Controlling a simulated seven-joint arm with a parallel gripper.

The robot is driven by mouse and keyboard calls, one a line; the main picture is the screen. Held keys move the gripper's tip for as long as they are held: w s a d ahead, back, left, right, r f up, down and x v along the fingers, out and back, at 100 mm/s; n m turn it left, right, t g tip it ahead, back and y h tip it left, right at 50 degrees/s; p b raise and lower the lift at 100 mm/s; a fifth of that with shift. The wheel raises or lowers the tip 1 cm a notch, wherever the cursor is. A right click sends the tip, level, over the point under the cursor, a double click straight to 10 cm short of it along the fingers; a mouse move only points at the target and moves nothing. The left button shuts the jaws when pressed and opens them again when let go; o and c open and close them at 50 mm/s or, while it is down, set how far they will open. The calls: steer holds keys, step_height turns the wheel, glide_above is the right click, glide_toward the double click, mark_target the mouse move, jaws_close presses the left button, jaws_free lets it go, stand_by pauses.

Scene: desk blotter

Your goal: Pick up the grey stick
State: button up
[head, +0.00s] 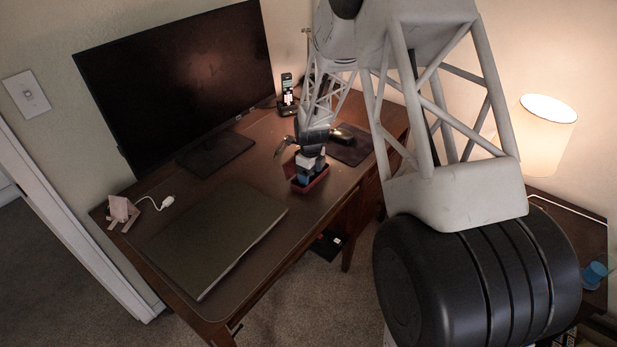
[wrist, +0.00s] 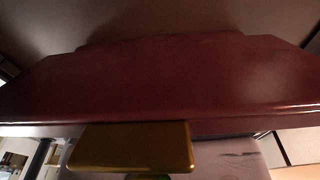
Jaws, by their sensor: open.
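I cannot make out the grey stick in either view; my gripper and the tray wall may hide it. My gripper (head: 309,160) is open and low over a small dark red tray (head: 313,184) on the desk, seen in the head view. Small grey and dark blue shapes show there, and I cannot tell fingers from tray contents. In the wrist view, the red tray (wrist: 160,85) fills most of the picture at close range. A flat brass-coloured piece (wrist: 135,148) shows below it; I cannot tell what it is.
A dark flat blotter or laptop (head: 215,235) lies left of the tray. A monitor (head: 180,85) stands behind, with a phone (head: 287,95) on its right. A dark mat (head: 350,146) lies right of the tray. A small pale stand (head: 122,210) is at far left.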

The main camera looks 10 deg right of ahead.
mark_target(311, 176)
steer(key=c, duration=0.7)
steer(key=shift+r, duration=0.15)
steer(key=shift+r, duration=0.45)
steer(key=shift+s+r, duration=0.25)
steer(key=shift+r, duration=1)
steer(key=s, duration=0.5)
steer(key=s+r, duration=0.1)
steer(key=s, duration=0.4)
steer(key=s+d, duration=0.1)
steer(key=s, duration=0.4)
steer(key=shift+s+r, duration=0.15)
steer(key=shift+s, duration=0.05)
